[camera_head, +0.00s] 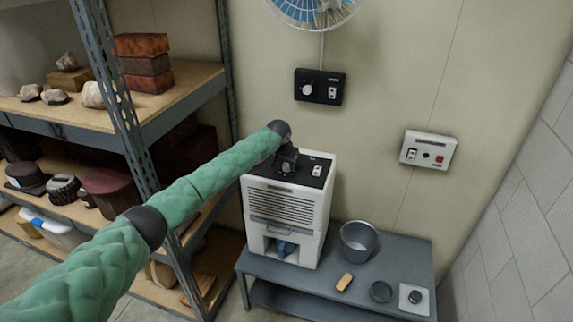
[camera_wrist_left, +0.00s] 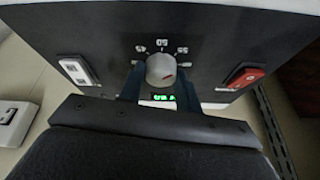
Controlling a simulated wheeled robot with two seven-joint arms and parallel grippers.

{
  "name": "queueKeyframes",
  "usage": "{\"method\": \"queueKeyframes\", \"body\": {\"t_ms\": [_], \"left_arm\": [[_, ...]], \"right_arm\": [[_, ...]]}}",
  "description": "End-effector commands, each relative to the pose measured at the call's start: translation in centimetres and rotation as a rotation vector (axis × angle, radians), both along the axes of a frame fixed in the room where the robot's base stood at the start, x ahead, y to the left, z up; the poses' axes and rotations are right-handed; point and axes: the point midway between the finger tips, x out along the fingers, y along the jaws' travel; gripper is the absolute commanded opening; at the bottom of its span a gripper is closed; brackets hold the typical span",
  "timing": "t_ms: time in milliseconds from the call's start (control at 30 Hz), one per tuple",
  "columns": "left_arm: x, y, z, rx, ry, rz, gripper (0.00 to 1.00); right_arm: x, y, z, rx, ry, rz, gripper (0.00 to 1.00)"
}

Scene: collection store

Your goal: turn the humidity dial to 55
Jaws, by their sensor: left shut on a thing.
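The humidity dial (camera_wrist_left: 160,68) is a pale round knob on the black top panel of a white dehumidifier (camera_head: 290,205). Printed numbers surround it; 50 is at the top and 55 to its upper right. A small reddish mark shows on the knob, but I cannot tell which number it indicates. My left gripper (camera_head: 287,160) is over the panel from above. In the left wrist view its two dark fingers (camera_wrist_left: 160,85) are on either side of the knob, shut on it. A green display (camera_wrist_left: 163,97) below the knob is partly hidden. My right gripper is not in view.
The dehumidifier stands on a grey bench (camera_head: 400,258) with a metal bucket (camera_head: 358,242). A red switch (camera_wrist_left: 245,77) and a white switch (camera_wrist_left: 76,70) flank the dial. A black control box (camera_head: 319,87) and a white box (camera_head: 429,151) are on the wall. Loaded shelves (camera_head: 180,95) stand left.

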Motion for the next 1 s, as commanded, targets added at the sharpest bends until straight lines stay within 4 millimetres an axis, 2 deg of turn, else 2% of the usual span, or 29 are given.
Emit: {"method": "queueKeyframes", "body": {"t_ms": [67, 100, 200, 500, 667, 767, 1000], "left_arm": [[0.2, 0.1, 0.3, 0.0, -0.003, 0.002, 0.11], [0.2, 0.1, 0.3, 0.0, -0.003, 0.002, 0.35], [0.1, 0.1, 0.2, -0.001, -0.003, 0.0, 0.55], [0.0, 0.0, 0.1, 0.0, -0.001, -0.001, 0.55], [-0.4, 0.2, 1.1, -0.002, -0.003, -0.002, 0.55], [-0.9, 0.5, 2.4, -0.001, -0.004, -0.002, 0.55], [-2.1, 0.9, 5.7, -0.001, -0.003, -0.001, 0.55]], "right_arm": [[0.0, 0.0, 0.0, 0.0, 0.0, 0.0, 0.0], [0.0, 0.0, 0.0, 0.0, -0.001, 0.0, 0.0], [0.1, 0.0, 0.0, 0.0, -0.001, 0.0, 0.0], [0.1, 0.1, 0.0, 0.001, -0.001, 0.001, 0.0], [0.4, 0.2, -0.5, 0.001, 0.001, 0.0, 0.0], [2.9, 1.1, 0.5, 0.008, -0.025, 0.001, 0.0], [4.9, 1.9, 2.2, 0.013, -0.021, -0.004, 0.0]]}}
